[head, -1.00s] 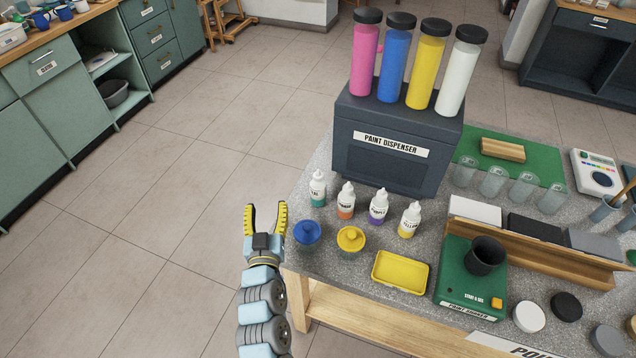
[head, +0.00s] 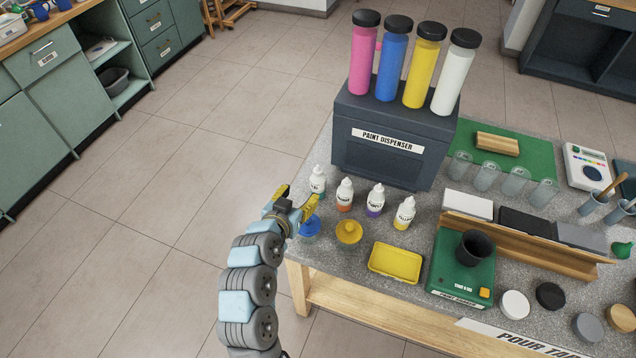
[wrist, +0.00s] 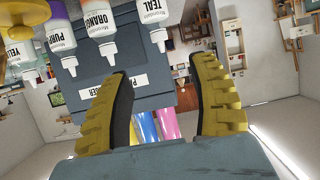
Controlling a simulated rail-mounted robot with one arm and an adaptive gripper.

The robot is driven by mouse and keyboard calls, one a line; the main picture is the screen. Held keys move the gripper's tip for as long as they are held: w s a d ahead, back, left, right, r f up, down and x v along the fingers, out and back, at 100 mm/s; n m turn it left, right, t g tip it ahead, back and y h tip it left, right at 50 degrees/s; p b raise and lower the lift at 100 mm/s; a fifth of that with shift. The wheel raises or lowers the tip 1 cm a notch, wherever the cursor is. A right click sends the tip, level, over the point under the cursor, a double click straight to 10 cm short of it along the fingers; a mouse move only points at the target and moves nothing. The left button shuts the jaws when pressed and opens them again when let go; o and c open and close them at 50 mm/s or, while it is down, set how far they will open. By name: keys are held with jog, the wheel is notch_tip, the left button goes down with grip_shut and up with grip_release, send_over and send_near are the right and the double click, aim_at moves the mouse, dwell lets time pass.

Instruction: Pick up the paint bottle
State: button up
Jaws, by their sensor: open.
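Several small white paint bottles with coloured bands stand in a row on the grey table: a teal bottle (head: 317,182), an orange one (head: 344,195), a purple one (head: 375,201) and a yellow one (head: 405,214). In the wrist view the teal bottle (wrist: 153,22), orange bottle (wrist: 104,32) and purple bottle (wrist: 62,42) hang upside down with readable labels. My gripper (head: 297,202) is open and empty at the table's left edge, close to the teal bottle and above the blue lid. The wrist view shows yellow ridged fingers (wrist: 165,105) spread apart, with nothing between them.
The dark paint dispenser (head: 385,150) with tall colour cylinders stands behind the bottles. A blue lid (head: 310,228), a yellow lid (head: 348,232) and a yellow tray (head: 396,263) lie in front. A green paint shaker (head: 460,270) is at right. Floor left of the table is clear.

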aim_at(317, 172)
jog(key=shift+p+x, duration=0.35)
jog(key=shift+x, duration=4.05)
jog(key=shift+w, duration=0.1)
jog(key=shift+r+p+x, duration=0.15)
jog(key=shift+p+x, duration=0.05)
jog(key=shift+x, duration=0.7)
jog(key=shift+r+p+x, duration=0.15)
jog(key=shift+x, duration=0.8)
jog(key=shift+w+d+f, duration=0.35)
jog(key=shift+w+f, duration=0.05)
jog(key=shift+w, duration=0.15)
grip_shut()
